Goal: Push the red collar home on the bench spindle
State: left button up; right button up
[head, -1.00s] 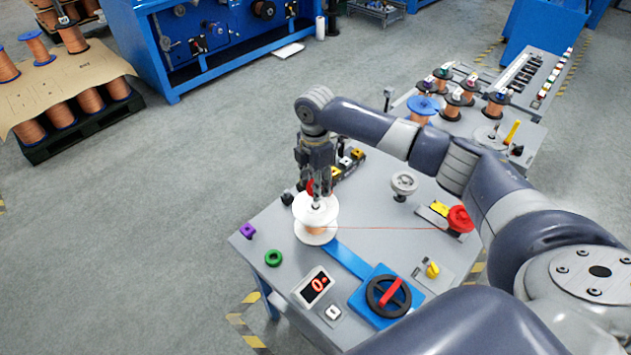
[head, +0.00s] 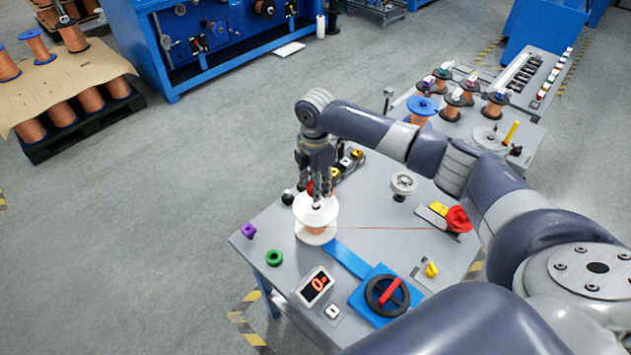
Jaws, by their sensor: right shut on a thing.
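My right gripper (head: 318,199) points down over a spool with white flanges (head: 315,235) and copper winding, near the left part of the grey bench (head: 380,215). Its fingertips are at the top centre of the spool, around where the bench spindle would come through. The spindle tip and what the fingers hold are hidden or too small to make out. A red piece (head: 309,188) shows partly behind the fingers' left side. I cannot tell whether it is the red collar or whether it is in the jaws. My left gripper is not in view.
A thin copper-coloured wire runs right from the spool to a red wheel (head: 458,219). A display (head: 315,287) and a black handwheel (head: 388,295) stand in front. Yellow-topped blocks (head: 357,154) sit behind.

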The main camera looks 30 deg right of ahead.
jog(key=shift+f, duration=0.2)
dwell(0.4)
jog(key=shift+f+b, duration=0.45)
jog(key=shift+f, duration=0.85)
jog(key=shift+p, duration=0.35)
jog(key=shift+f, duration=0.15)
jog(key=shift+f+b, duration=0.6)
jog(key=shift+f, duration=0.75)
jog(key=shift+s+f, duration=0.1)
jog(key=shift+f, duration=0.3)
dwell(0.6)
jog(key=o, duration=1.1)
